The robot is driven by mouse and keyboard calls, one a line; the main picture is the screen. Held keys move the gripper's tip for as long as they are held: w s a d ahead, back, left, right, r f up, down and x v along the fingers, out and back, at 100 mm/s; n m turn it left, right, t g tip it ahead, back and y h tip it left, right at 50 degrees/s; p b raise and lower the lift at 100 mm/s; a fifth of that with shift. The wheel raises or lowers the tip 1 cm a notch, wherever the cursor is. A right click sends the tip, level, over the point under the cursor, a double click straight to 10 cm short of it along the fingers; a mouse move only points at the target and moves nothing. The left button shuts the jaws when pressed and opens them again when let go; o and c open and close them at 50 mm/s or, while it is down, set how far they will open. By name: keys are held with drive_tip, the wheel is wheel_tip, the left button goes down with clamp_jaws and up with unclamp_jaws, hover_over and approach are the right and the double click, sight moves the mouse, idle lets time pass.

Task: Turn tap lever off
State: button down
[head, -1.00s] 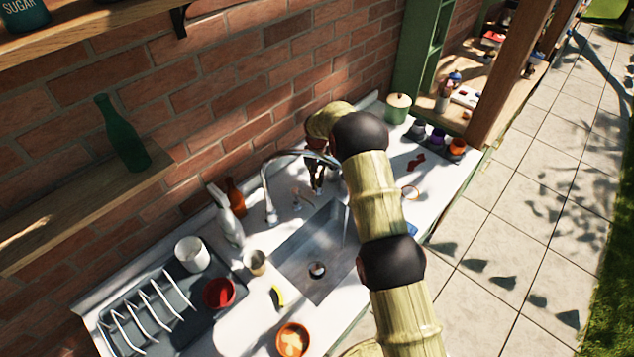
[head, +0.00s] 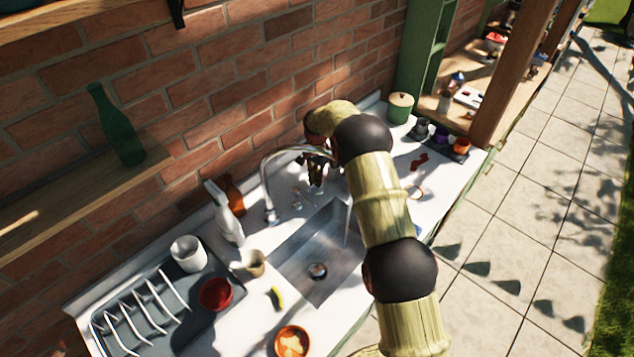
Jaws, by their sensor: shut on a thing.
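The chrome tap (head: 266,178) rises behind the sink (head: 322,252) and its spout arches to the right. A thin pale stream of water (head: 348,222) seems to fall from the spout end, which my arm partly hides. Small metal fittings (head: 297,199) stand on the counter right of the tap base. My gripper (head: 317,187) points down behind the sink, just right of those fittings and under the spout's arch. It is shut on the tap lever, which its dark fingers mostly hide.
A white spray bottle (head: 226,215) and a brown bottle (head: 235,194) stand left of the tap. A beige cup (head: 252,263), a dish rack (head: 145,305) and an orange bowl (head: 292,342) are nearer. A green pot (head: 400,107) stands at the far end. The brick wall is close behind.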

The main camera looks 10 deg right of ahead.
drive_tip(key=shift+w+m, duration=0.1)
drive_tip(key=shift+m, duration=0.2)
drive_tip(key=c, duration=2.1)
unclamp_jaws()
drive_tip(key=shift+o, duration=0.6)
wheel_tip(320, 180, up, 12)
